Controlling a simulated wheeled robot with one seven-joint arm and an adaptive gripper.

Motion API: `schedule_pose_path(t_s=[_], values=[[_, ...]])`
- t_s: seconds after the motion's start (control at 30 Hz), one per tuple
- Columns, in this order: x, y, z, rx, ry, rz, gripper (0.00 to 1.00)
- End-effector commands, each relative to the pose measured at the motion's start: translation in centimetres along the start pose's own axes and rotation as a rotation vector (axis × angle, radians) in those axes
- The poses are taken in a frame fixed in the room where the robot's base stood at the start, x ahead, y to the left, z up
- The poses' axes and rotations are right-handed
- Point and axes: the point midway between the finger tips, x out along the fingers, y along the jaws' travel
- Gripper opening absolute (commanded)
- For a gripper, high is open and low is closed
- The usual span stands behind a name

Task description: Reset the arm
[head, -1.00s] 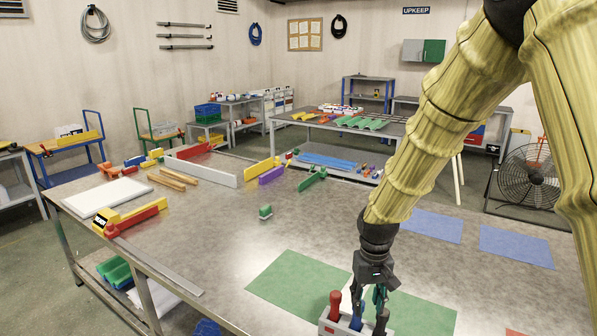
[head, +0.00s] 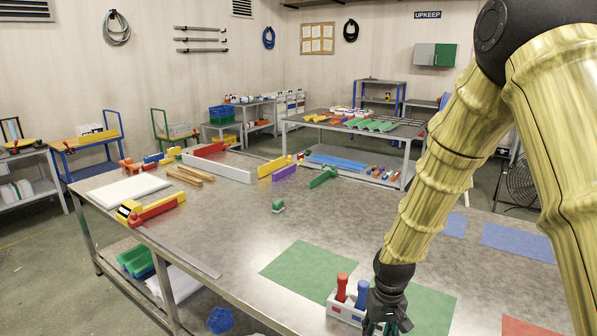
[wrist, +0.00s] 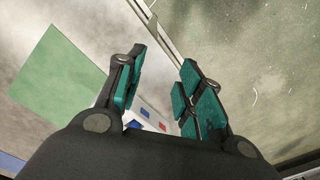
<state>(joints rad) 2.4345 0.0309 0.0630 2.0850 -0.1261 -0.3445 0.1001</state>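My gripper (head: 389,327) hangs from the yellow-sleeved arm at the lower right of the head view, low over the grey table (head: 235,240). It overlaps the right side of a white caddy (head: 343,313). A red handle (head: 342,287) and a blue handle (head: 362,292) stand up in the caddy. The head view cuts off the fingertips. In the wrist view my gripper (wrist: 163,62) has its teal-padded fingers spread apart with nothing held between them. Part of the caddy (wrist: 147,114) shows behind the fingers; whether they touch it I cannot tell.
Green mats (head: 306,269) and blue mats (head: 518,242) lie on the table. A small green block (head: 278,207) stands mid-table. A white board (head: 128,190) and coloured parts lie along the far and left sides. The table edge shows in the wrist view. The middle of the table is mostly clear.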

Motion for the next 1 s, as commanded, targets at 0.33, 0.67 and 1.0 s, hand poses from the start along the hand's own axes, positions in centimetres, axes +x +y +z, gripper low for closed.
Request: schedule_pose_path(t_s=[0.33, 0.67, 1.0], values=[[10.8, 0.0, 6.8, 0.021, -0.014, -0.028, 0.37], [20.0, 0.6, 16.9, 0.053, -0.016, -0.034, 0.37], [25.3, 1.6, 28.1, 0.080, -0.016, -0.007, 0.37]])
